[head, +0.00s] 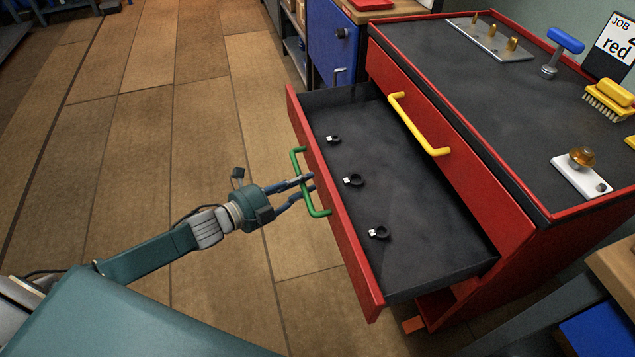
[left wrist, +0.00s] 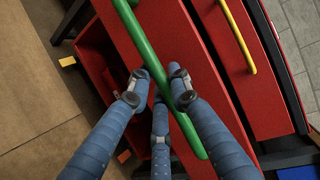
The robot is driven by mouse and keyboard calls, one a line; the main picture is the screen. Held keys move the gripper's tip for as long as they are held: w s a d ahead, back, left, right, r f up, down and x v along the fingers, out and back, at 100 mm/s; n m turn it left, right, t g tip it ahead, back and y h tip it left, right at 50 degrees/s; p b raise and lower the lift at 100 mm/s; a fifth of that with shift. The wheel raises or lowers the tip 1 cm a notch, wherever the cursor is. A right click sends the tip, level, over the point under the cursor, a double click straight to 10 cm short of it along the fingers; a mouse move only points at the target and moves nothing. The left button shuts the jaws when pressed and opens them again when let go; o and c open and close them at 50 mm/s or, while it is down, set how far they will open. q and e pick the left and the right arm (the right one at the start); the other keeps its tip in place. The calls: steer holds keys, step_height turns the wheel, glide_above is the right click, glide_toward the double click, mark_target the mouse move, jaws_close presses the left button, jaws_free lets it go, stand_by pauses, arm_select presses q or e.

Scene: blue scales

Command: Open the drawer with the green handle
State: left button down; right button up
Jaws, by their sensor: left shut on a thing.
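The red cabinet's lower drawer (head: 415,240) stands pulled well out, its dark inside showing. The green handle (head: 315,211) is on the drawer's front. My left gripper (head: 308,184) comes in from the left and is shut on the green handle near its middle. In the left wrist view the green handle (left wrist: 146,51) runs between the blue fingers of my left gripper (left wrist: 163,88). A yellow handle (head: 420,124) is on the closed drawer above. My right gripper is not in view.
Several small black ring-like items with white tags, one a black ring (head: 354,180), lie in the open drawer. The cabinet top (head: 450,75) holds a hook plate, a blue-handled tool, a yellow brush and a sign. Wooden floor (head: 130,130) is clear at left.

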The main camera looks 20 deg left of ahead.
arm_select(q)
steer(key=shift+s+a, duration=0.2)
steer(key=shift+a, duration=0.05)
steer(key=shift+f, duration=0.1)
steer(key=c, duration=1.6)
jaws_free()
steer(key=shift+o, duration=0.2)
steer(key=shift+s+a, duration=0.2)
steer(key=shift+s, duration=0.05)
steer(key=v, duration=1.1)
steer(key=shift+s, duration=0.15)
